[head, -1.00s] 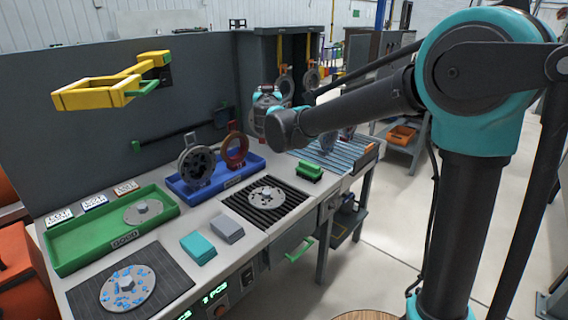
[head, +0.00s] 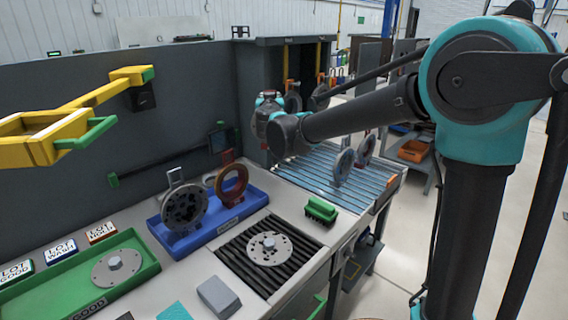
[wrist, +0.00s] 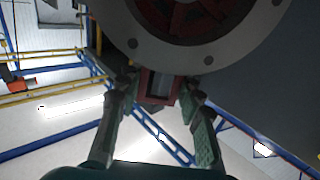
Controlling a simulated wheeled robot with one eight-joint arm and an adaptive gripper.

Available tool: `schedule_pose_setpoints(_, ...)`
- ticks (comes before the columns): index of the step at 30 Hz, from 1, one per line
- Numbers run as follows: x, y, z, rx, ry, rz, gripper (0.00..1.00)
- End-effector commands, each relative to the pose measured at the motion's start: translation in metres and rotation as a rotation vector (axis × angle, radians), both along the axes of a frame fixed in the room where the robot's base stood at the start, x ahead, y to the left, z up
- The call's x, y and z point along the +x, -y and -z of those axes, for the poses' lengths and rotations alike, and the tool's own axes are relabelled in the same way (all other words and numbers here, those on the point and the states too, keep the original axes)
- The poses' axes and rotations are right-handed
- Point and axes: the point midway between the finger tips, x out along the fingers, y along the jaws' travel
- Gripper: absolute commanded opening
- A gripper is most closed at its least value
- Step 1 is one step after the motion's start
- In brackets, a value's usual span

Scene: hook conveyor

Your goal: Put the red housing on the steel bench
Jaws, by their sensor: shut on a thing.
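In the wrist view my gripper (wrist: 158,88) is shut on the red tab of a round housing (wrist: 158,50). This housing has a grey bolted flange and a red inside, and its upper part is cut off by the frame. In the head view my wrist hides the gripper and most of what it holds, above the bench's far end. The steel bench (head: 205,262) runs along the dark wall. Another red ring-shaped housing (head: 231,196) stands upright in the blue tray (head: 251,205), beside a grey one (head: 184,222).
A black ribbed mat (head: 238,262) holds a grey flange disc. A green brush-like block (head: 321,210) and a grey block (head: 218,295) lie nearby. A slatted bed (head: 305,172) with upright rings is at the right. A yellow bracket (head: 90,98) juts from the wall at left.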

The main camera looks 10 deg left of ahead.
Motion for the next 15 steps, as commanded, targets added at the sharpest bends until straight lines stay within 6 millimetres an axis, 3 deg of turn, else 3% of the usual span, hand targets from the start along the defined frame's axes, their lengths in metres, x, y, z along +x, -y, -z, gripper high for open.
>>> schedule_pose_setpoints(5,0.0,-0.001,0.013,-0.001,0.001,0.0,0.0)
schedule_pose_setpoints(15,0.001,-0.001,0.08,-0.001,0.001,0.0,0.0)
